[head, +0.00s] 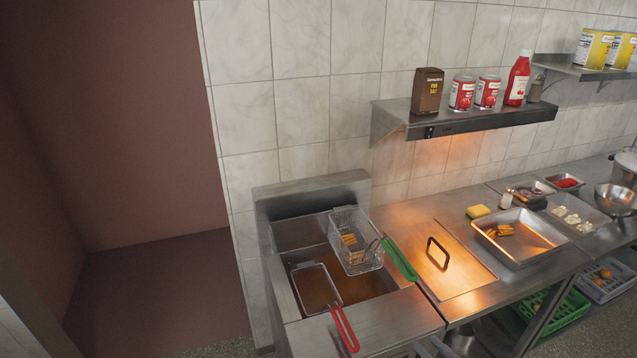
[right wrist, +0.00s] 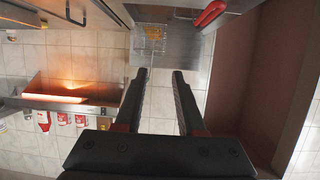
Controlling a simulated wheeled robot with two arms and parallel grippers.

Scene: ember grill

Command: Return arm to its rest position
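My right gripper (right wrist: 160,73) shows in the right wrist view with its two dark fingers apart and nothing between them. That view is upside down, and the fingers point toward the fryer area, where a wire basket (right wrist: 152,42) and a red handle (right wrist: 210,13) show. I cannot make out the right gripper clearly in the head view. My left gripper is not in view. In the head view, the fryer (head: 375,318) holds a red-handled basket (head: 318,290) sitting low at the left and a green-handled basket (head: 357,255) with fries (head: 349,239) at the right.
A shelf (head: 480,121) above bears a brown box (head: 427,92), red cans (head: 462,94) and a ketchup bottle (head: 518,79).

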